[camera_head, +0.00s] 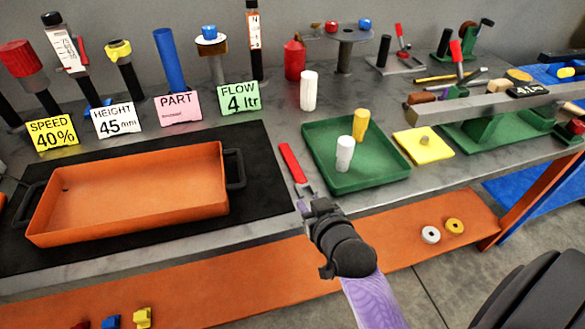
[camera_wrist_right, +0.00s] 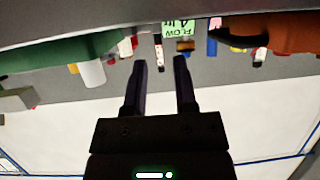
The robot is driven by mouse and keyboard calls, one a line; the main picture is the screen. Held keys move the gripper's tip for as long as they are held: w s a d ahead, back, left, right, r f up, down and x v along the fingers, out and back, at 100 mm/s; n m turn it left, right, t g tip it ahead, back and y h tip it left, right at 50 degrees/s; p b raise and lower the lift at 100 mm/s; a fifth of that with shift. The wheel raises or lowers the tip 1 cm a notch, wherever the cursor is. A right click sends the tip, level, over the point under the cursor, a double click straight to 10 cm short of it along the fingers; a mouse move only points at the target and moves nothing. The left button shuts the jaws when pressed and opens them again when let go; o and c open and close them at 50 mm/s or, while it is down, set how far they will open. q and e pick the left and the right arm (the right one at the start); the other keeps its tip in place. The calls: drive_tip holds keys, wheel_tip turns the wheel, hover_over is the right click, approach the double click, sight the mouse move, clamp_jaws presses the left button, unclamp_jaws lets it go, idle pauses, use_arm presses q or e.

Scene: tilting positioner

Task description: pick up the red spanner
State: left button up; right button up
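The red spanner (camera_head: 292,163) lies on the grey bench between the orange tray and the green tray. Its red part points up and left in the head view. My right gripper (camera_head: 308,203) is just in front of its near end, at the bench's front edge; I cannot tell whether they touch. In the wrist view the two fingers of my right gripper (camera_wrist_right: 161,75) are apart with nothing seen between them. I cannot make out the spanner in that view. My left gripper is not in view.
An orange tray (camera_head: 42,212) on a black mat (camera_head: 262,205) stands left of the spanner. A green tray (camera_head: 385,181) with white and yellow pegs stands right. Label cards, including FLOW (camera_head: 239,97), stand behind. An orange shelf (camera_head: 240,292) runs below the bench.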

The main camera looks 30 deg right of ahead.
sight(302, 195)
drive_tip(key=b+x, duration=0.1)
drive_tip(key=x, duration=0.1)
drive_tip(key=f+b+x, duration=0.1)
drive_tip(key=x, duration=0.1)
drive_tip(key=shift+w+d+f, duration=0.1)
drive_tip(key=shift+d, duration=0.05)
drive_tip(key=shift+c, duration=0.4)
clamp_jaws()
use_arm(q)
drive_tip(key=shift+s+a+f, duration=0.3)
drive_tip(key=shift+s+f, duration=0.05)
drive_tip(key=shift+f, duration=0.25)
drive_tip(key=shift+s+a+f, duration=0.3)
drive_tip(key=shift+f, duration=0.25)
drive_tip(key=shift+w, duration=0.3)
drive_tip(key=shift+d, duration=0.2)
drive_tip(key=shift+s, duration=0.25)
